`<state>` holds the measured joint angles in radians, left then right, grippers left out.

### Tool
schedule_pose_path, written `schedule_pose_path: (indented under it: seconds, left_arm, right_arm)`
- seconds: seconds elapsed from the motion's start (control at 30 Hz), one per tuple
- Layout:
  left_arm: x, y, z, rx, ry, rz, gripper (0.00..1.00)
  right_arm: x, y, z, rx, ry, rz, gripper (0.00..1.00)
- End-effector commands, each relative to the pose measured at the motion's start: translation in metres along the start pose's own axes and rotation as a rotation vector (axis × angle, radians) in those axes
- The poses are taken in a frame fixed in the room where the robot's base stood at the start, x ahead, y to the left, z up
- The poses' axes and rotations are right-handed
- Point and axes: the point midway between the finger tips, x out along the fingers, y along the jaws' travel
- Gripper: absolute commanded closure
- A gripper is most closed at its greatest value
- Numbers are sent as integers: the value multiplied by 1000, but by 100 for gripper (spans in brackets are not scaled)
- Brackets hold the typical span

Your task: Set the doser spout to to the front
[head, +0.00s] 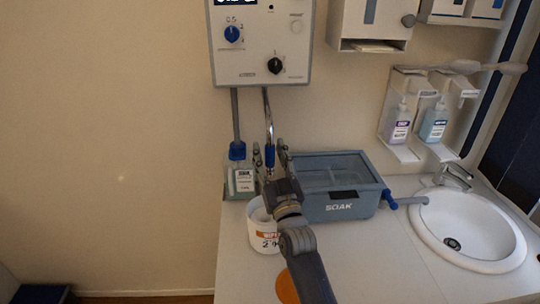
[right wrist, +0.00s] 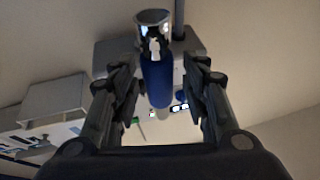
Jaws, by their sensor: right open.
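The doser (head: 262,42) is a pale wall box with a blue knob (head: 232,34) and a black knob (head: 275,65). Its chrome spout (head: 268,115) hangs down from the underside and has a blue sleeve (head: 270,157) at its lower part. My right gripper (head: 270,160) is open, with one finger on each side of the blue sleeve. In the right wrist view the blue sleeve (right wrist: 157,82) shows between the two open fingers, with gaps visible beside it. My left gripper is not in view.
A grey SOAK box (head: 341,208) stands right of my arm. A labelled bottle (head: 241,182) stands left of the spout, and a white tub (head: 256,238) is partly behind my arm. A sink (head: 475,230) and dispenser bottles (head: 432,124) are at right.

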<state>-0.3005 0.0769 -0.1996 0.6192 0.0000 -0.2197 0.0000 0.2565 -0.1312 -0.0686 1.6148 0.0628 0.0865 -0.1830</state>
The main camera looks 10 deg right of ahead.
Motion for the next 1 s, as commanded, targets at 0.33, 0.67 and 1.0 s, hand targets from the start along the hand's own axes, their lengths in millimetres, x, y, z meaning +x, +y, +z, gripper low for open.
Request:
schedule_pose_path:
  seconds: [0.33, 0.67, 1.0]
  left_arm:
    - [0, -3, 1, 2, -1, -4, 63]
    - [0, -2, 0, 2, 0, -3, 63]
    - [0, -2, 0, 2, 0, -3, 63]
  right_arm:
    - [-36, 0, 2, 0, -3, 0, 58]
    - [-98, 0, 1, 0, -3, -1, 58]
    - [-120, -1, 0, 0, 0, -1, 58]
